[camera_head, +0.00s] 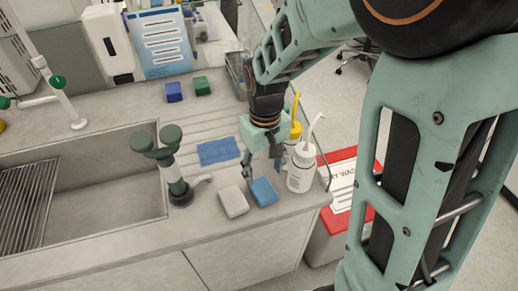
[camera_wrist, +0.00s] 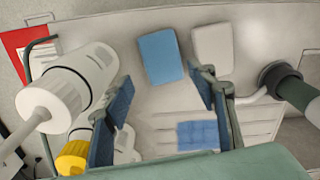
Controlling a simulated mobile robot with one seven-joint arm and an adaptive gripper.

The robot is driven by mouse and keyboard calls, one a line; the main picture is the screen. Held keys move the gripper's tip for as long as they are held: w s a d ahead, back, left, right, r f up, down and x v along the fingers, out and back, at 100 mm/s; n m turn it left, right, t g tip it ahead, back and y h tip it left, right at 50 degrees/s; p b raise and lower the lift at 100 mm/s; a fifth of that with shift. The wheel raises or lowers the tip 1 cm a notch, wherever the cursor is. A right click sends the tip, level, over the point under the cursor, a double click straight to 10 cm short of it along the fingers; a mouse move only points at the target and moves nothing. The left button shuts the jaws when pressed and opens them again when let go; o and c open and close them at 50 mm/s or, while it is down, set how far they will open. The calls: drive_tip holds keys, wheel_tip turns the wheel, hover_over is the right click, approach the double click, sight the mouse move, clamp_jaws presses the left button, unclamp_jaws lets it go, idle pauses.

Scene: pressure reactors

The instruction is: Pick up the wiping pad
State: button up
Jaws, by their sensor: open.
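Several pad-like things lie on the grey counter, and I cannot tell by label which is the wiping pad. A smooth blue pad (camera_head: 264,191) lies near the counter's front edge, and it also shows in the wrist view (camera_wrist: 160,56). A white pad (camera_head: 233,201) lies just left of it, and it shows at the top of the wrist view (camera_wrist: 212,50). A flat, textured blue cloth (camera_head: 220,151) lies farther back, partly hidden by a finger in the wrist view (camera_wrist: 198,135). My gripper (camera_head: 262,172) is open and empty, pointing down just behind the smooth blue pad; its fingers show in the wrist view (camera_wrist: 165,84).
A white bottle (camera_head: 300,170) and a yellow-topped bottle (camera_head: 296,130) stand close right of my gripper. A green-topped tap (camera_head: 178,185) stands left, beside the sink (camera_head: 110,190). Blue (camera_head: 173,91) and green (camera_head: 202,86) blocks lie behind. A red-and-white bin (camera_head: 340,185) stands off the right edge.

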sight(263, 189)
drive_tip(key=shift+s+a+f, duration=0.1)
drive_tip(key=shift+s+f, duration=0.05)
drive_tip(key=shift+f, duration=3.45)
drive_tip(key=shift+c, duration=0.3)
drive_tip(key=c, duration=0.6)
